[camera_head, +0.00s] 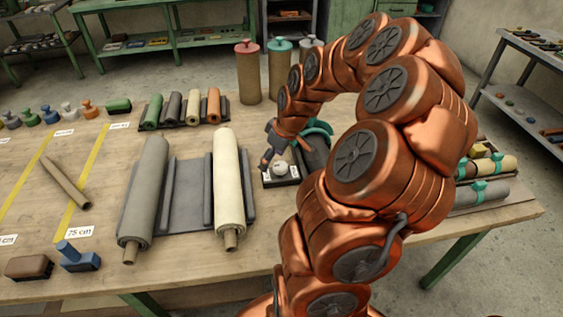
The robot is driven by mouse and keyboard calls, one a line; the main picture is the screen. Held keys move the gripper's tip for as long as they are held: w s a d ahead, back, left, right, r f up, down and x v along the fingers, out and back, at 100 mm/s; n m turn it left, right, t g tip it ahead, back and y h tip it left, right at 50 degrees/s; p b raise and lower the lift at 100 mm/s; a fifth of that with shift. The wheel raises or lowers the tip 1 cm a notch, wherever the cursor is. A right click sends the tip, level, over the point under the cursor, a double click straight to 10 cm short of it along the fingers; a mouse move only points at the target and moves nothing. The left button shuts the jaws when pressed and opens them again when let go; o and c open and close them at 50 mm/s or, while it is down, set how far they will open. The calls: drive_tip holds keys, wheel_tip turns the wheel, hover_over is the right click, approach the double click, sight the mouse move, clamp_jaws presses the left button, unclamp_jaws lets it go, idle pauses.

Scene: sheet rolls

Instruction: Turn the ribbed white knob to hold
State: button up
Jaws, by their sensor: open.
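The white knob (280,168) sits on a dark base plate at the table's middle right, with small white labels on either side of it; their text is too small to read. Its ribs and pointing direction cannot be made out. My gripper (272,158) is open, just behind and above the knob. One finger shows at the knob's upper left; the other is hard to make out. Whether a finger touches the knob cannot be told. My copper arm arches in from the right.
A grey roll (147,190) and a cream roll (229,185) lie on a dark cradle left of the knob. Banded rolls (487,166) lie right. Capped canisters (248,72) stand at the back.

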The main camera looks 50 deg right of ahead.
drive_tip(key=t, duration=0.1)
approach(281, 165)
drive_tip(key=f, duration=0.2)
drive_tip(key=shift+h, duration=0.3)
drive_tip(key=shift+w+a+p+x, duration=0.15)
drive_tip(key=shift+p+x, duration=0.65)
drive_tip(key=shift+x, duration=1.1)
drive_tip(key=shift+w+a+p+x, duration=0.15)
drive_tip(key=shift+p+x, duration=0.65)
drive_tip(key=shift+x, duration=1.1)
drive_tip(key=shift+r, duration=0.15)
drive_tip(key=shift+c, duration=0.3)
drive_tip(key=c, duration=1.1)
